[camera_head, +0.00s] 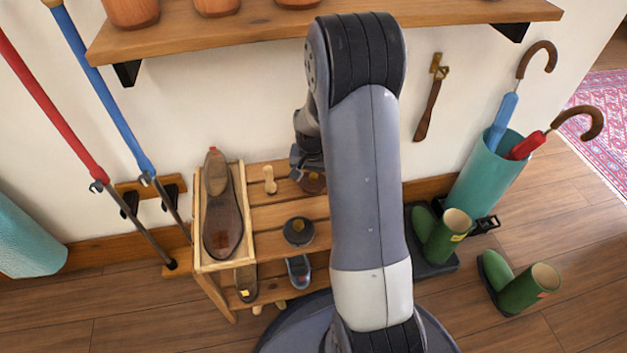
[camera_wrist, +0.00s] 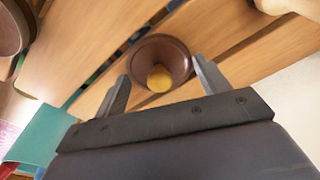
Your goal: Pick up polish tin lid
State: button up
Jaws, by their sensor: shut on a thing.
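The polish tin lid, as I take it, is a round brown piece with a yellow middle (camera_wrist: 175,50). It also shows in the head view (camera_head: 313,183), partly covered by my arm. My gripper (camera_wrist: 161,72) has one finger on each side of it and is shut on it. In the head view my gripper (camera_head: 308,165) is over the far part of the slatted bench (camera_head: 275,217). Whether the lid touches the slats is hard to tell. A dark round tin (camera_head: 298,232) with a brown middle sits nearer on the bench.
A wooden tray (camera_head: 246,235) with a brown shoe stands left of the tin. A small wooden peg-like piece (camera_head: 269,180) lies left of my gripper. A shelf (camera_head: 250,32) with pots hangs above. Green boots (camera_head: 440,240) and a teal umbrella stand (camera_head: 483,180) are at right.

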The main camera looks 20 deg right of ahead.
jog(key=shift+c, duration=0.9)
jog(key=shift+r, duration=0.1)
